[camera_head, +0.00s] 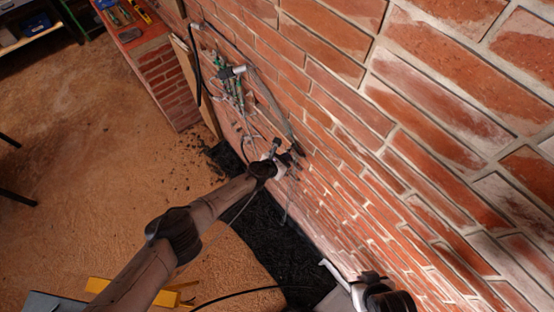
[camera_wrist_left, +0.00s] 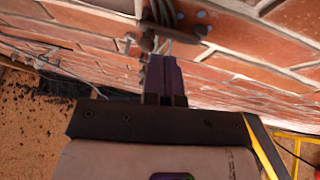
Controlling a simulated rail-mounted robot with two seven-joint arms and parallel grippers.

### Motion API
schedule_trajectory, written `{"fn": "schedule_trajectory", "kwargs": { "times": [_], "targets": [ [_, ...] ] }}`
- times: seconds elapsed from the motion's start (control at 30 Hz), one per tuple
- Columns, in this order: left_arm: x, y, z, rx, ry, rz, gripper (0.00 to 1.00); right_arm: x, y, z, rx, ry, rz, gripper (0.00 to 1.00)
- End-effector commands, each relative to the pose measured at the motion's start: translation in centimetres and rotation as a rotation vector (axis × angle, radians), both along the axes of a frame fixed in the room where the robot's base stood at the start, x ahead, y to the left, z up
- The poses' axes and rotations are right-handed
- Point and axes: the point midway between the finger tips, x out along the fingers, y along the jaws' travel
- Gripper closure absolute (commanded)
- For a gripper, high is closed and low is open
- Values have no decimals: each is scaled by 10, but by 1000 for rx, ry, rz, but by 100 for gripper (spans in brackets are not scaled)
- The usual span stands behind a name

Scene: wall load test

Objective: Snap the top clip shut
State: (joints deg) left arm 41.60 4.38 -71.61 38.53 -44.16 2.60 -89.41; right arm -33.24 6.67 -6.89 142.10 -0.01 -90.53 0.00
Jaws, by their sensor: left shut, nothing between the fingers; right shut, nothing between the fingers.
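In the left wrist view, a dark metal clip (camera_wrist_left: 172,22) with grey cables through it sits on the brick wall. I cannot tell whether this clip is open or snapped shut. My left gripper (camera_wrist_left: 163,62) is shut and empty, its dark purple fingers pointing at the wall with the tips just below the clip in the picture. I cannot tell whether they touch it. In the head view my left gripper (camera_head: 290,156) is close to the wall and largely covers the clip area. My right gripper (camera_head: 374,281) is shut and empty at the lower edge, partly cut off.
The brick wall (camera_head: 430,100) fills the right side. Cables and green-grey fittings (camera_head: 234,85) hang on it beyond my left gripper. A dark strip of ground (camera_head: 275,240) runs along its foot. A brick ledge (camera_head: 165,75) with tools stands at the upper left.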

Motion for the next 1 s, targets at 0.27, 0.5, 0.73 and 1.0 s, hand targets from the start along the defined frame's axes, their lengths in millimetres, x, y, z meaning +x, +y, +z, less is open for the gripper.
{"fn": "schedule_trajectory", "kwargs": {
  "times": [0.27, 0.5, 0.73, 1.0],
  "targets": [
    [-25, 25, 2, 1, 2, -15, 100, 0, 0, 20, 2, -1, -2, 100],
    [-47, 59, 28, 3, 0, -16, 100, 1, 0, 44, 0, -3, 0, 100],
    [-63, 82, 41, 2, 0, -14, 100, 0, -2, 52, -6, -2, 4, 100],
    [-71, 92, 48, 1, 1, -14, 100, 0, -2, 55, -8, 0, 5, 100]
  ]
}}
